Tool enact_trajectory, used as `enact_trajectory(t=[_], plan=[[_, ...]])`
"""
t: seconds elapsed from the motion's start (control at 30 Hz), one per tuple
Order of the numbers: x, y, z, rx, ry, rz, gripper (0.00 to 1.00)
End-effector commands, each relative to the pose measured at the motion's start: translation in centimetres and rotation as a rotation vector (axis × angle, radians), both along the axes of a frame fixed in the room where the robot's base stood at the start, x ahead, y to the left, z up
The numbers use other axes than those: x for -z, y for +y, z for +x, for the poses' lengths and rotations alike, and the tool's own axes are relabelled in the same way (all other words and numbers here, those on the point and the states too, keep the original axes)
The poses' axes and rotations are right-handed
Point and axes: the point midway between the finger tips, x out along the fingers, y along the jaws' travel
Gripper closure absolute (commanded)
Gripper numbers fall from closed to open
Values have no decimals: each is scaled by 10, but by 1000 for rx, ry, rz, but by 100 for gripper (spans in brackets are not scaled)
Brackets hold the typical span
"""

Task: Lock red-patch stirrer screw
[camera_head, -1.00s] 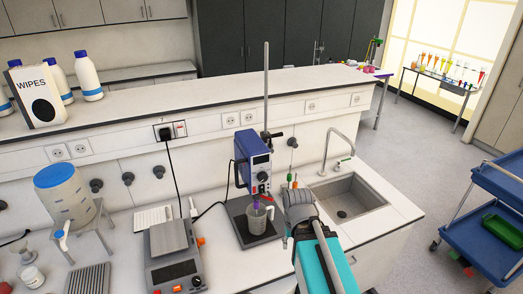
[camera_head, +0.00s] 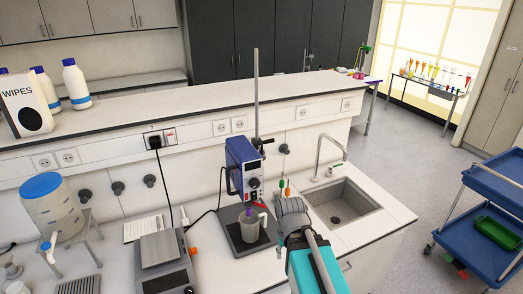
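An overhead stirrer (camera_head: 243,168) with a blue and dark body is mounted on a tall metal rod (camera_head: 256,105) that rises from a dark base plate (camera_head: 235,243). A clear beaker (camera_head: 250,226) stands on the base plate under the stirrer. A small red spot (camera_head: 252,194) shows at the lower part of the stirrer, above the beaker. A dark clamp piece sits on the rod beside the body. Whether any screw is tight cannot be seen. My arm reaches in from the bottom right, and its grey wrist is just right of the beaker.
A sink (camera_head: 342,203) with a tap (camera_head: 319,160) lies to the right. A scale-like device (camera_head: 165,258) stands left of the stirrer. A water container (camera_head: 52,206) on a stand is farther left. A blue cart (camera_head: 490,215) stands at the far right.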

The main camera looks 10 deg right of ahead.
Motion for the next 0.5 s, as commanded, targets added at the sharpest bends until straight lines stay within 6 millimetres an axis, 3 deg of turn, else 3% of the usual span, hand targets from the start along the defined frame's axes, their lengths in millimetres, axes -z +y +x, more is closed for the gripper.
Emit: enact_trajectory(t=[0.03,0.5], plan=[[13,0,0,0,0,0,50],[102,0,0,-1,0,0,50]])
